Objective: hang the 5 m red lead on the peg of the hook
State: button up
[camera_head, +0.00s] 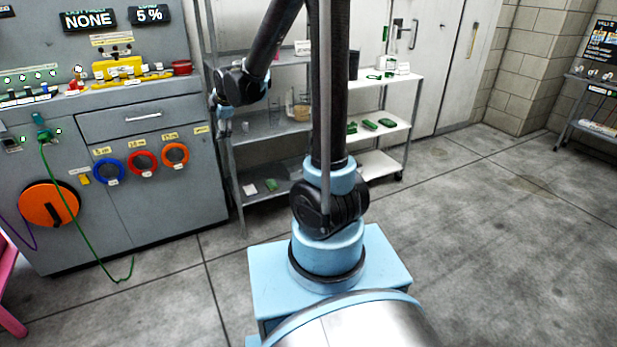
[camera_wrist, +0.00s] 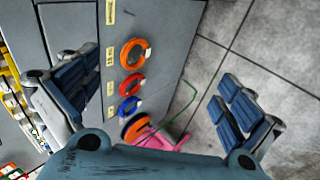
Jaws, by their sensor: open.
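A red coiled lead (camera_head: 141,162) hangs flat against the grey cabinet front, between a blue coil (camera_head: 108,171) and an orange coil (camera_head: 175,154). In the wrist view the red coil (camera_wrist: 132,86) is between the same two coils, left of centre between my fingers. Small yellow labels sit above the coils; their text is too small to read for lengths. The pegs or hooks behind the coils cannot be made out. My gripper (camera_wrist: 160,85) is open and empty, its fingers wide apart and facing the cabinet. In the head view it is partly seen beside the shelf (camera_head: 222,115).
A large orange disc (camera_head: 48,203) and a hanging green lead (camera_head: 90,230) are on the cabinet's left; the lead reaches the floor. A pink object (camera_head: 8,290) is at far left. Floor at right is clear.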

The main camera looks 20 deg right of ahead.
jog(key=s+d+r+m+g+h, duration=0.1)
jog(key=s+d+r+m, duration=0.1)
jog(key=s+d+m, duration=0.5)
jog(key=s+d+f+m+g, duration=0.1)
jog(key=s+d+m, duration=0.3)
jog(key=s, duration=0.5)
jog(key=s+d+f+m+g+h, duration=0.1)
jog(key=s+d+f+m, duration=0.2)
jog(key=s+d+m, duration=0.2)
jog(key=s+d+f+m+g+h, duration=0.1)
jog(key=s+d+m, duration=0.3)
jog(key=s+d, duration=0.5)
jog(key=s+f+g, duration=0.1)
jog(key=s, duration=0.5)
jog(key=shift+s+f+m, duration=0.25)
jog(key=shift+f+m, duration=0.05)
jog(key=shift+m, duration=0.1)
